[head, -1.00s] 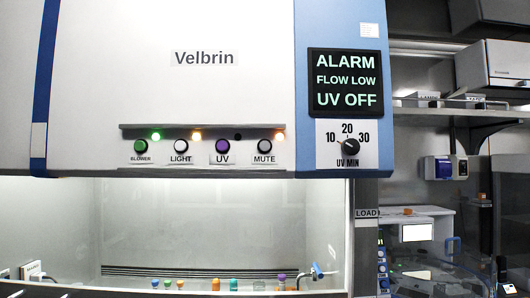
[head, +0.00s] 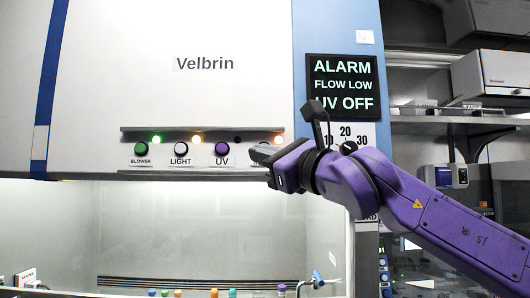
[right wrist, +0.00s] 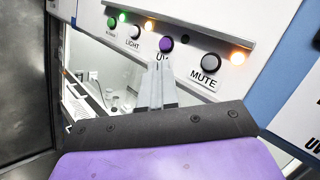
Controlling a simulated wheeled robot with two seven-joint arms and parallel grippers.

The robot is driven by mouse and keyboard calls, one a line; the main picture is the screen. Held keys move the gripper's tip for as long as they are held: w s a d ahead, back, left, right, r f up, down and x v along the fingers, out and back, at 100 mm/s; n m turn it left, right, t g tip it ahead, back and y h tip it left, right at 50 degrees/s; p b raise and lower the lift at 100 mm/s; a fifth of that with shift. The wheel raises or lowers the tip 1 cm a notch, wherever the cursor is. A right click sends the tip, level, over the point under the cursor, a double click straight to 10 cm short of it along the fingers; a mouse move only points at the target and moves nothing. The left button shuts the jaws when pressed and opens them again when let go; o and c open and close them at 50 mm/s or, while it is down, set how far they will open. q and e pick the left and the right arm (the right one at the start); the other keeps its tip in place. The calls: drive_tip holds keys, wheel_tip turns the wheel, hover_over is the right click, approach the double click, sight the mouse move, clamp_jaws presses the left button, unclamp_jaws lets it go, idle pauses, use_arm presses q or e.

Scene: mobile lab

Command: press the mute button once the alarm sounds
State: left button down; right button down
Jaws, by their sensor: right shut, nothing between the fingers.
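The cabinet's display (head: 343,86) reads ALARM, FLOW LOW, UV OFF. The lamp (right wrist: 238,58) above MUTE glows orange, also in the head view (head: 278,139). My right gripper (head: 258,151) is shut and empty in front of the panel. In the right wrist view its fingertips (right wrist: 160,62) show just below the purple UV button (right wrist: 166,44), left of MUTE. I cannot tell whether they touch the panel. My left gripper is not in view.
The BLOWER (head: 141,149) and LIGHT (head: 181,149) buttons sit left of UV on the same strip. A narrow ledge (head: 200,128) runs above them. The UV MIN dial (head: 348,148) is to the right, partly behind my arm. Small coloured-capped vials stand inside the cabinet below.

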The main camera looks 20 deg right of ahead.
drive_tip(key=shift+s+d+r, duration=0.3)
drive_tip(key=shift+s+r, duration=0.05)
drive_tip(key=shift+r, duration=0.25)
drive_tip(key=shift+s+d+r, duration=0.25)
drive_tip(key=shift+s+r, duration=0.1)
drive_tip(key=shift+r, duration=0.2)
drive_tip(key=shift+w, duration=0.1)
drive_tip(key=w+d+p, duration=0.2)
drive_tip(key=w+p, duration=0.3)
drive_tip(key=w, duration=0.3)
drive_tip(key=shift+w+d, duration=0.2)
idle(1.1)
